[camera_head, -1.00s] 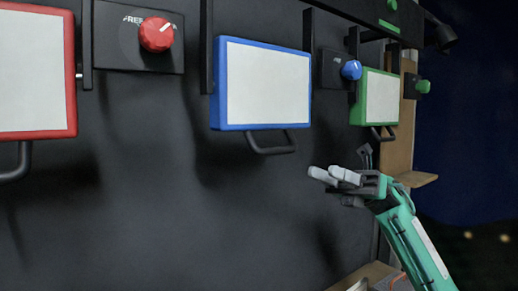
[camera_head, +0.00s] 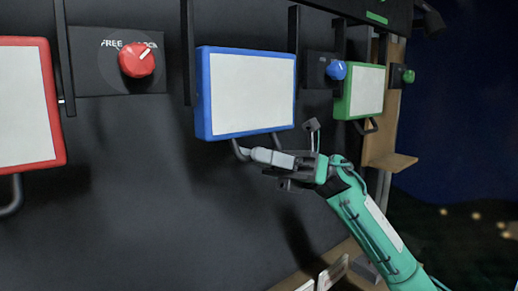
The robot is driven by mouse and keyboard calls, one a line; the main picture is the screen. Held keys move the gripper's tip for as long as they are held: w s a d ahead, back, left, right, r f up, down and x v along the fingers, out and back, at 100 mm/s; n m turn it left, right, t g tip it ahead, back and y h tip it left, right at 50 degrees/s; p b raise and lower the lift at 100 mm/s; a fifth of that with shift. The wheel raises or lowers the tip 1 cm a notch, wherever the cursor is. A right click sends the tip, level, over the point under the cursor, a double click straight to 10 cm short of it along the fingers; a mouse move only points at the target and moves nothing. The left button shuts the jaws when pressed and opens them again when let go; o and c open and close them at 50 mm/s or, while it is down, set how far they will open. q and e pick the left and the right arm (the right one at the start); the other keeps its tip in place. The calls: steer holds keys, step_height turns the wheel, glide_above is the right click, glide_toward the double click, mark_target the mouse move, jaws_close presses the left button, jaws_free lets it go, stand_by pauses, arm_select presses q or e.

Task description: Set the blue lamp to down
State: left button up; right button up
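The blue lamp (camera_head: 248,92) is a white panel in a blue frame on the dark wall, facing the room, with a dark U-shaped handle (camera_head: 236,150) under its lower edge. My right gripper (camera_head: 264,157) is at this handle, just below the frame. Its pale fingertips overlap the handle's lower bar, which they partly hide. I cannot tell whether they are closed around it or only beside it. The blue knob (camera_head: 336,70) is on a black plate to the right of the lamp. My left gripper is not in view.
A red lamp (camera_head: 58,100) is at the left, with a red knob (camera_head: 137,60) on a plate lettered FREE and LOCK. A green lamp (camera_head: 363,92) and green knob (camera_head: 408,76) are at the right. A wooden ledge (camera_head: 392,161) juts out beyond. The wall below is clear.

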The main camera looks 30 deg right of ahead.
jaws_close()
